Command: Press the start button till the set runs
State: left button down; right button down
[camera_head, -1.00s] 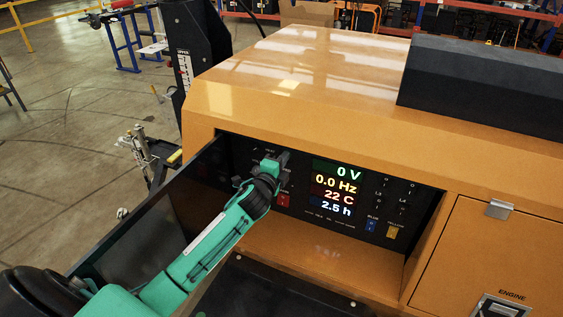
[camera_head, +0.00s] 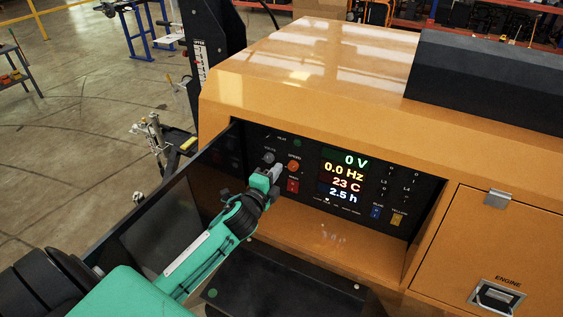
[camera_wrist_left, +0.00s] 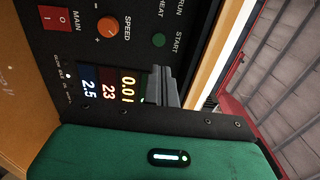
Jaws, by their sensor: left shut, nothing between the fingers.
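The start button (camera_head: 297,142) is a small round green button near the top of the black control panel. In the left wrist view the green button (camera_wrist_left: 158,40) sits beside the word START. My left gripper (camera_head: 277,170) is shut and empty, in front of the panel and below the button in the head view. In the wrist view its fingertips (camera_wrist_left: 160,72) appear apart from the button, over the display's edge. The display (camera_head: 343,174) reads 0 V, 0.0 Hz, 23 C and 2.5 h. My right gripper is not in view.
An orange speed knob (camera_head: 293,166), a red main switch (camera_head: 292,187) and a grey knob (camera_head: 268,157) are close to the gripper. An open dark door (camera_head: 150,225) flanks the panel recess on the left. An orange ledge (camera_head: 330,245) lies below.

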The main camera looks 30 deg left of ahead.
pick_arm(q)
jog(key=shift+s+f, duration=0.1)
jog(key=shift+s, duration=0.45)
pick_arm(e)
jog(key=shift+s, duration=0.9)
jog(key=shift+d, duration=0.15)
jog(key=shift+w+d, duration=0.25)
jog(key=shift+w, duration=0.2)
